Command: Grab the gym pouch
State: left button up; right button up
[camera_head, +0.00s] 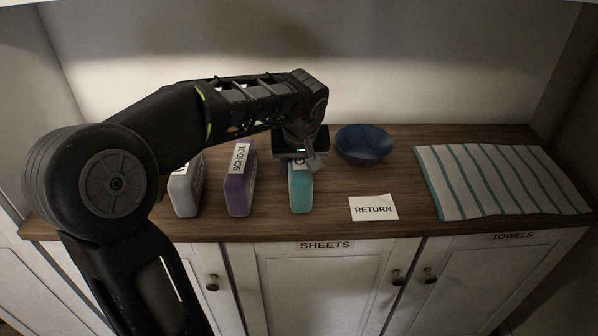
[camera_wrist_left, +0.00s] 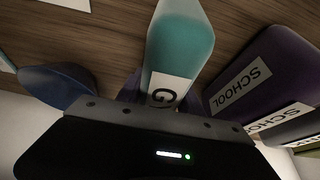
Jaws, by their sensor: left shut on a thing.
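A teal pouch (camera_head: 300,193) stands on the wooden counter, its white label partly hidden by my gripper, with only a "G" showing. The teal pouch also shows in the left wrist view (camera_wrist_left: 181,45), with the "G" label close to the gripper body. My left gripper (camera_head: 308,163) is over the top of the teal pouch and is shut on it; the fingertips are mostly hidden. A purple pouch (camera_head: 238,194) labelled SCHOOL stands to its left. A grey pouch (camera_head: 185,192) stands farther left, its label partly covered by my arm. My right gripper is not in view.
A blue bowl (camera_head: 364,146) sits behind and right of the teal pouch. A white RETURN card (camera_head: 373,208) lies near the front edge. A striped towel (camera_head: 500,181) covers the right side. Cabinet doors are below the counter.

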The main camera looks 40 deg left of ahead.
pick_arm(q)
grip_shut()
jog(key=shift+r, duration=0.1)
notch_tip(320, 180, up, 10)
jog(key=shift+f, duration=0.1)
dwell(0.4)
dwell(0.5)
